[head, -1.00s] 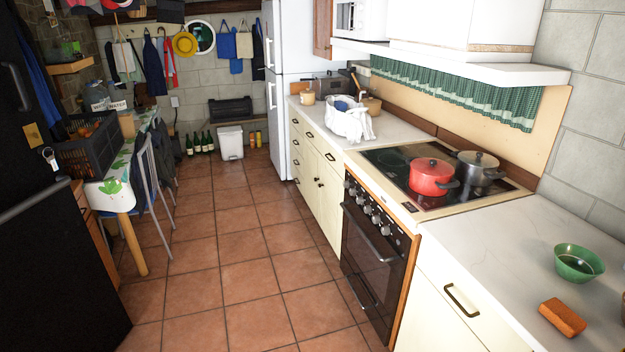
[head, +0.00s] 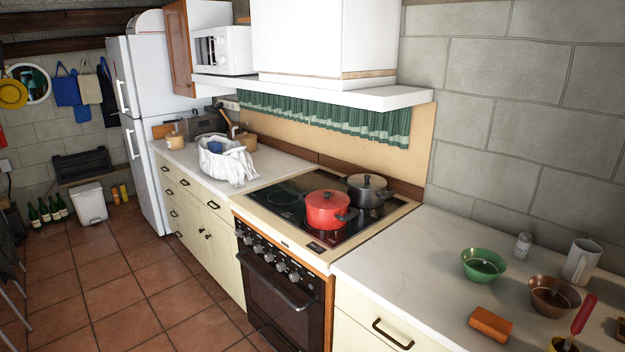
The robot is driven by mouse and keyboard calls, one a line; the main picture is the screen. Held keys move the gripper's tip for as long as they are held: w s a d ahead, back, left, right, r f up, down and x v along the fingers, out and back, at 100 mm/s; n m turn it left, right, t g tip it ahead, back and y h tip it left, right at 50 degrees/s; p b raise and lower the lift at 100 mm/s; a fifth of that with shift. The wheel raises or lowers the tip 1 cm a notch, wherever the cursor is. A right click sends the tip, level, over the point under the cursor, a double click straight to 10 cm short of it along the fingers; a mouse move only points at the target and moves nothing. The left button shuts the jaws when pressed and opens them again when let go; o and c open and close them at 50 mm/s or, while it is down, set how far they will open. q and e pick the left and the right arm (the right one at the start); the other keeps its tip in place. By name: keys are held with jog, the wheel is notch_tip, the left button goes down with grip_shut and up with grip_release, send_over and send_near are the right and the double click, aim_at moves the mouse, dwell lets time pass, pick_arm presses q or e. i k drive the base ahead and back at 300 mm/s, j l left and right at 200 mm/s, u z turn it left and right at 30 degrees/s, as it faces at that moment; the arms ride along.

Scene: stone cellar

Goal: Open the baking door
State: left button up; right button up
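The baking door (head: 281,305) is the dark glass oven front below the cooktop. It appears shut, with a horizontal bar handle (head: 273,282) across its upper part. A row of knobs (head: 266,252) runs along the panel above it. The cooktop (head: 276,206) carries a red lidded pot (head: 326,211) and a dark grey pot (head: 369,193). The lower end of the oven front is cut off by the bottom edge of the head view. Neither of my grippers shows in the head view.
Tiled floor (head: 120,283) in front of the oven and cabinets is clear. The right counter (head: 408,262) holds a green bowl (head: 484,264), a brown bowl (head: 553,295), an orange block (head: 490,324) and a white mug (head: 581,262). A white bin (head: 88,203) stands at the back left.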

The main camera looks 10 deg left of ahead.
aim_at(193, 208)
jog(key=i+j, duration=0.25)
jog(key=j, duration=0.25)
jog(key=i+j+z, duration=0.15)
jog(key=i+j, duration=0.15)
jog(key=j, duration=0.2)
jog(key=i+j, duration=0.2)
jog(key=j, duration=0.35)
jog(key=i+j+z, duration=0.1)
jog(key=i+j, duration=0.15)
jog(key=j, duration=0.3)
jog(key=i+j+z, duration=0.1)
jog(key=j, duration=0.45)
jog(key=i+j, duration=0.3)
jog(key=j, duration=0.25)
jog(key=i+j+z, duration=0.1)
jog(key=j, duration=0.45)
jog(key=i+j, duration=0.3)
jog(key=j, duration=0.3)
jog(key=z, duration=0.05)
